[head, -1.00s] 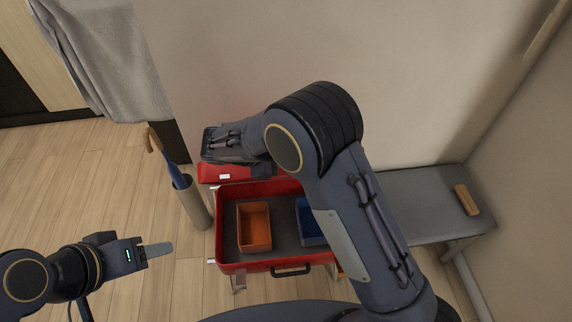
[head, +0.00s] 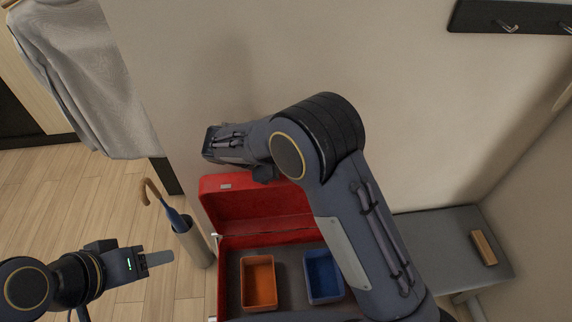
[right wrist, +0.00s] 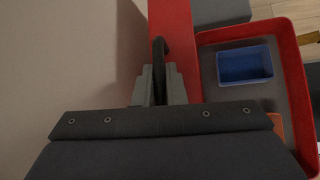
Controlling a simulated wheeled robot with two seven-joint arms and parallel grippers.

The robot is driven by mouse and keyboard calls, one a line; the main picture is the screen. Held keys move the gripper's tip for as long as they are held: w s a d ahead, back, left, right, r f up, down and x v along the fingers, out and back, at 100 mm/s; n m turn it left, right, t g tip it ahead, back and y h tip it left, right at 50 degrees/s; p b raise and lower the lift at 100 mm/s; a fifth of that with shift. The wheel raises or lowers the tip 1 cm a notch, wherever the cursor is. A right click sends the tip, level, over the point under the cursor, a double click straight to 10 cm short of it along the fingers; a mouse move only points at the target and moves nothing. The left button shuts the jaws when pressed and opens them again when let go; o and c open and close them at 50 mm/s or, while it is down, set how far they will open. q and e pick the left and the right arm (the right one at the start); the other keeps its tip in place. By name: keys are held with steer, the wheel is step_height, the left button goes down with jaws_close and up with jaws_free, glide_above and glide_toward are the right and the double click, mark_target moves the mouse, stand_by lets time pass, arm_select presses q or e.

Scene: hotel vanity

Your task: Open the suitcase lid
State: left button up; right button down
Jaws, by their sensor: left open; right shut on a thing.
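The red suitcase lid (head: 255,205) stands raised at the back of the suitcase (head: 229,290), close to the wall. The suitcase is open, with a dark grey inside. My right arm covers the lid's right part in the head view. In the right wrist view, my right gripper (right wrist: 158,88) is shut on a dark handle-like piece (right wrist: 160,52) at the edge of the red lid (right wrist: 174,35). Its fingertips are hidden in the head view. My left gripper (head: 160,258) is open and empty over the floor, left of the suitcase.
An orange tray (head: 259,283) and a blue tray (head: 323,277) lie inside the suitcase. An umbrella (head: 170,212) stands in a holder (head: 192,243) at the left. A grey bench (head: 440,230) with a wooden block (head: 484,248) is at the right. Hooks (head: 508,26) are on the wall.

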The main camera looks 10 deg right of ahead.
steer(key=c, duration=1.5)
jaws_free()
steer(key=b+v, duration=0.1)
steer(key=v, duration=0.7)
steer(key=shift+f, duration=0.1)
